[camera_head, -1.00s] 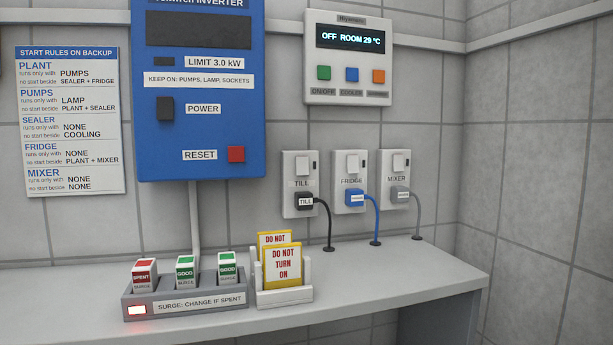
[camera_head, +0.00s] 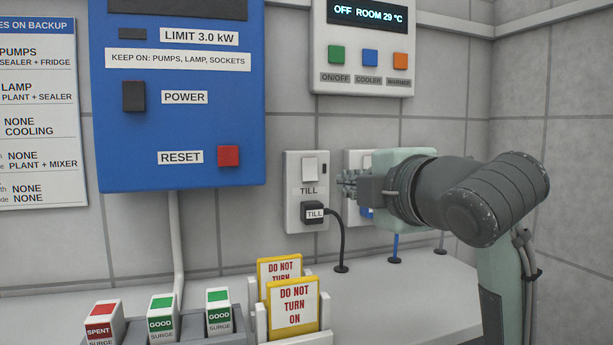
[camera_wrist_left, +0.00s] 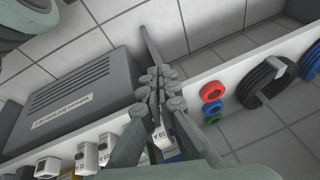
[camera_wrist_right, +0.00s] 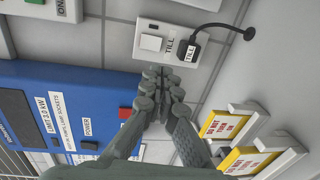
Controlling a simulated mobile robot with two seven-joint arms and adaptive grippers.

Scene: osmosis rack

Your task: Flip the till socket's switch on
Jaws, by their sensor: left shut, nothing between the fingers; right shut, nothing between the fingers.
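The till socket (camera_head: 293,217) is a white wall plate with a white rocker switch (camera_head: 310,168) above its label and a black plug (camera_head: 313,213) in its lower part. In the right wrist view the switch (camera_wrist_right: 151,43) and the plug (camera_wrist_right: 188,46) both show. My right gripper (camera_head: 345,184) is shut and empty, just right of the till socket in the head view; I cannot tell its exact gap from the plate. Its fingertips (camera_wrist_right: 158,72) point at the plate in the right wrist view. My left gripper (camera_wrist_left: 158,75) is shut and empty, away from the sockets.
My right arm hides most of the fridge socket (camera_head: 353,158) and the mixer socket. A sign holder (camera_head: 325,308) and a surge module tray (camera_head: 240,325) stand on the shelf below. The blue inverter (camera_head: 130,170) hangs at left. The left wrist view shows a grey box (camera_wrist_left: 80,95).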

